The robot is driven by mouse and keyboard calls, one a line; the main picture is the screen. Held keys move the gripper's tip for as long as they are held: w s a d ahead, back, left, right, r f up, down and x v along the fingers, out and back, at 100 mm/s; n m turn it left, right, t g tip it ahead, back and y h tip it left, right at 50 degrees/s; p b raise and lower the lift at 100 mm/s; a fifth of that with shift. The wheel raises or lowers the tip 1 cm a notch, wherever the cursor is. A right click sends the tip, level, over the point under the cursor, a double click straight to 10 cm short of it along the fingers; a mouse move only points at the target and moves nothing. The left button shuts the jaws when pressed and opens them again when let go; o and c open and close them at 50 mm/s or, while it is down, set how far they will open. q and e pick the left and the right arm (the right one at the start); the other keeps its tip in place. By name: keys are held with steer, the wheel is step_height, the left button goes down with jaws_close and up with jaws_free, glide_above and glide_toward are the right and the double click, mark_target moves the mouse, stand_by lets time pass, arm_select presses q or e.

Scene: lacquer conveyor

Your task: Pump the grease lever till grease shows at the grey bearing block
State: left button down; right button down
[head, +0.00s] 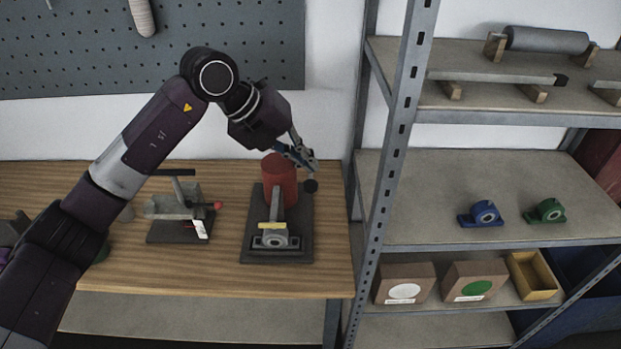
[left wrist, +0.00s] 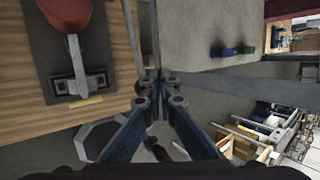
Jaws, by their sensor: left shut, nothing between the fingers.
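The grease pump is a red cylinder (head: 279,180) on a dark base plate (head: 248,252) on the bench. A black knob (head: 311,186), apparently the lever's end, shows at its right. The grey bearing block (head: 274,241) sits at the front of the plate. A pale yellow strip (head: 271,225) shows just above it; I cannot tell whether it is grease. The left wrist view also shows the red cylinder (left wrist: 66,12) and the block (left wrist: 66,86). My left gripper (head: 306,163) is shut and empty, just above the knob; contact cannot be told.
A second fixture with a red-tipped handle (head: 175,205) stands left on the bench. A metal shelf post (head: 402,130) rises right of the bench. The shelf carries a blue bearing block (head: 482,214), a green one (head: 546,211), boxes and a grey roller (head: 546,40).

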mark_target(306, 183)
stand_by(0.7)
arm_select(q)
steer(key=shift+s+f+b, duration=0.1)
steer(key=shift+f+b, duration=0.3)
steer(key=shift+b, duration=0.05)
steer(key=shift+s+f, duration=0.1)
steer(key=shift+f, duration=0.15)
stand_by(0.4)
steer(key=shift+s+f+b, duration=0.25)
steer(key=shift+f+b, duration=0.35)
steer(key=shift+b, duration=0.05)
stand_by(0.3)
steer(key=shift+s+f+b, duration=0.15)
steer(key=shift+f+b, duration=0.3)
steer(key=shift+f, duration=0.1)
steer(key=shift+s+f+b, duration=0.15)
steer(key=shift+f+b, duration=0.25)
steer(key=shift+f, duration=0.1)
stand_by(0.7)
steer(key=shift+s+f+b, duration=0.2)
steer(key=shift+f+b, duration=0.3)
steer(key=shift+f, duration=0.05)
steer(key=shift+s+f+b, duration=0.2)
steer(key=shift+f+b, duration=0.25)
steer(key=shift+f, duration=0.1)
stand_by(1.0)
stand_by(0.5)
